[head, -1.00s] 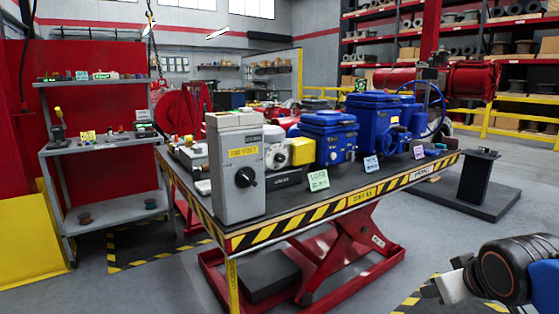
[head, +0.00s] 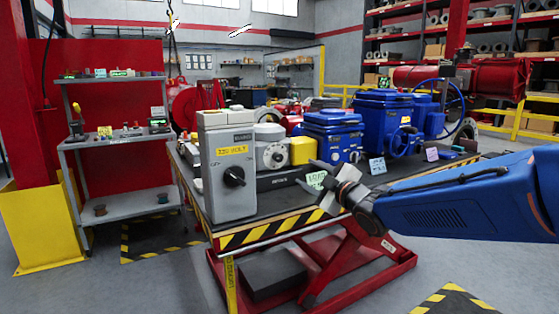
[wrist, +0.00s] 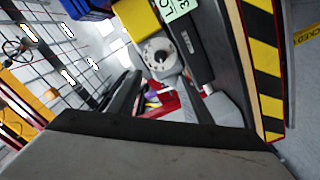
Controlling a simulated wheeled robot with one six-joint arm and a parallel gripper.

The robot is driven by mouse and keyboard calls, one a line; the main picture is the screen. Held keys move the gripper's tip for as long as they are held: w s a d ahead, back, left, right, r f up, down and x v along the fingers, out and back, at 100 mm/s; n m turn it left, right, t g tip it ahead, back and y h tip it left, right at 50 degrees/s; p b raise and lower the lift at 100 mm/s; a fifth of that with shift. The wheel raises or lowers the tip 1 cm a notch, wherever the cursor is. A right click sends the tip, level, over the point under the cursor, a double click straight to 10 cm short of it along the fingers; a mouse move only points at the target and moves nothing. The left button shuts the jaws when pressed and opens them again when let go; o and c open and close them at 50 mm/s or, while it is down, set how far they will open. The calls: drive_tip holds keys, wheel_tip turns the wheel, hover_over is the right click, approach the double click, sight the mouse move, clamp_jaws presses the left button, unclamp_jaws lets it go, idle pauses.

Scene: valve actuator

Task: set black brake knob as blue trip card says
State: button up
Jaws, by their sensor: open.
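A black rotary knob (head: 234,176) sits on the front of a tall grey box (head: 229,206) at the table's near left corner. Its small dark label is too small to read, so I cannot tell if it is the brake knob. A pale blue card (head: 377,166) stands in front of the larger blue actuator (head: 385,125); its writing is unreadable. My gripper (head: 318,184) is open and empty, right of the grey box, and partly covers a green card (head: 314,180).
A yellow block (head: 303,150) and a smaller blue actuator (head: 333,137) stand behind my gripper. A purple card (head: 432,154) is farther right. The table's edge (head: 262,235) has black-yellow stripes. A grey shelf rack (head: 128,208) stands left. Open floor lies in front.

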sight(280, 159)
drive_tip(key=x, duration=1.7)
drive_tip(key=shift+a, duration=0.1)
drive_tip(key=shift+c, duration=0.6)
drive_tip(key=c, duration=0.9)
